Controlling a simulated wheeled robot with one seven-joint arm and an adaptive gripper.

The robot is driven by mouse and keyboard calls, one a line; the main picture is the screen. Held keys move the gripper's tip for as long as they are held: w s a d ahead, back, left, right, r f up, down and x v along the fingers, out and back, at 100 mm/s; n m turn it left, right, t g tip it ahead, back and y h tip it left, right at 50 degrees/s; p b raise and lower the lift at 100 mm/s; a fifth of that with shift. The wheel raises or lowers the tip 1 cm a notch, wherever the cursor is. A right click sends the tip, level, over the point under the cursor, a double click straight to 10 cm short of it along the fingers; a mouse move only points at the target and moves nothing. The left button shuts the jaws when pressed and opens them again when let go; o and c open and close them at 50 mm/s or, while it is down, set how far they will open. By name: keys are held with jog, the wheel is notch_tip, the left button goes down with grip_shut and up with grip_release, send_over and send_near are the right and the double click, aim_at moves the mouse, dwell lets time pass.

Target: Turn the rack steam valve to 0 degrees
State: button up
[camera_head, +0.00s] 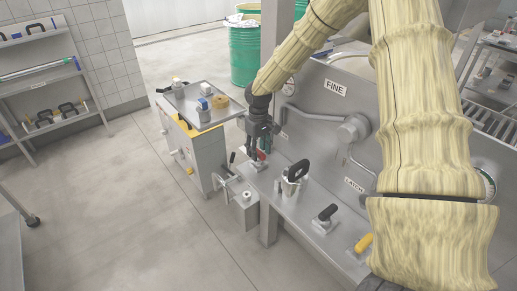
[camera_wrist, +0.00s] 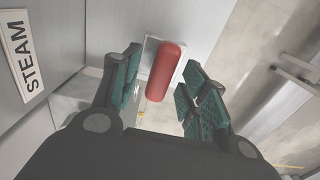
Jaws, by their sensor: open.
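The steam valve has a red handle, which shows large in the wrist view (camera_wrist: 166,72) on a pale square base. A "STEAM" label (camera_wrist: 23,55) is on the panel to its left. My gripper (camera_wrist: 160,88) is open, with a green-padded finger on each side of the red handle and a visible gap to each. In the head view my gripper (camera_head: 259,152) points down at the left end of the steel rack, and only a small bit of the red handle (camera_head: 261,155) shows beside the fingers. The handle's exact angle is hard to tell there.
To the right on the rack are a black-handled part (camera_head: 297,172), another black handle (camera_head: 327,213) and a yellow handle (camera_head: 363,243). A cart with a loaded tray (camera_head: 226,109) stands left of my gripper. Green drums (camera_head: 244,55) stand behind.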

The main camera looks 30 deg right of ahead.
jog(key=shift+f, duration=0.1)
grip_shut()
dwell(0.3)
jog(key=shift+m, duration=0.3)
jog(key=m, duration=0.3)
jog(key=m+p, duration=0.1)
jog(key=m, duration=0.4)
jog(key=m+p, duration=0.1)
jog(key=m, duration=0.3)
jog(key=shift+m, duration=0.3)
jog(key=m+p, duration=0.1)
jog(key=m, duration=0.3)
jog(key=shift+m, duration=0.6)
